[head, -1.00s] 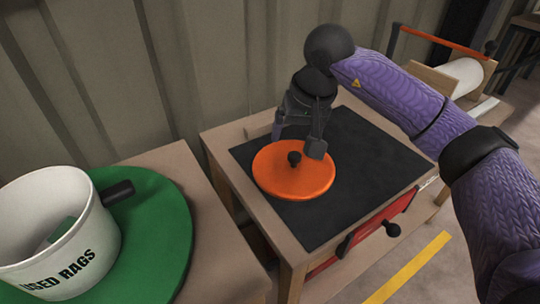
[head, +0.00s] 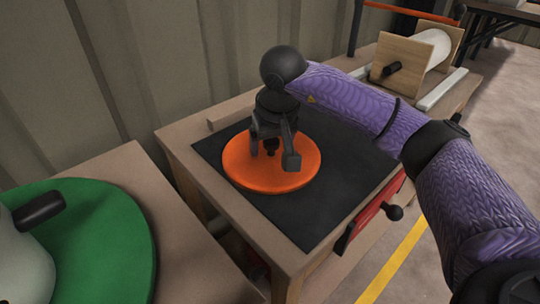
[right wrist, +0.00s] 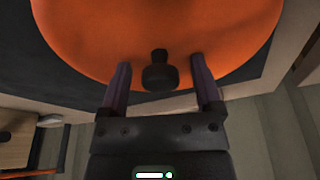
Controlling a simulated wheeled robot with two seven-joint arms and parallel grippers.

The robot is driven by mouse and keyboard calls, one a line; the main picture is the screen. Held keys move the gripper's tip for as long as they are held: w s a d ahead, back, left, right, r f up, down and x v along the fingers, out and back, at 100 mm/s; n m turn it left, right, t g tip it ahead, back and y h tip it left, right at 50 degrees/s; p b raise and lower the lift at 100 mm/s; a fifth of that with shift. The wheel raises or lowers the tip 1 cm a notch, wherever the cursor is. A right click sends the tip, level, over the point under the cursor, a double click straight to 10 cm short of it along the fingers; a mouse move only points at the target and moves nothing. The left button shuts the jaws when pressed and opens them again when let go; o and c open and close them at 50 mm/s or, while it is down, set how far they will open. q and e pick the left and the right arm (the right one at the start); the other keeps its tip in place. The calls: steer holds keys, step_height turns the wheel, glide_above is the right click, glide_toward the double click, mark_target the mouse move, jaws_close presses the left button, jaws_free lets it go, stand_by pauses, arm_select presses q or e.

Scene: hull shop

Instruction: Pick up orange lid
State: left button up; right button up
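The orange lid (head: 271,178) is a round disc lying flat on a black mat (head: 330,170) on the wooden table. It fills much of the right wrist view (right wrist: 160,30). Its dark knob (right wrist: 160,72) stands at its middle. My right gripper (head: 273,160) is over the lid with its fingers pointing down. In the right wrist view its two fingers (right wrist: 160,80) are apart, one on each side of the knob, with gaps to it. My left gripper is not in view.
A green round board (head: 110,240) with a white bucket (head: 20,265) sits on the table at left. A red drawer (head: 370,215) with a black knob is on the table's right side. A paper roll holder (head: 415,55) stands at the back right.

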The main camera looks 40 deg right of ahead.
jaws_close()
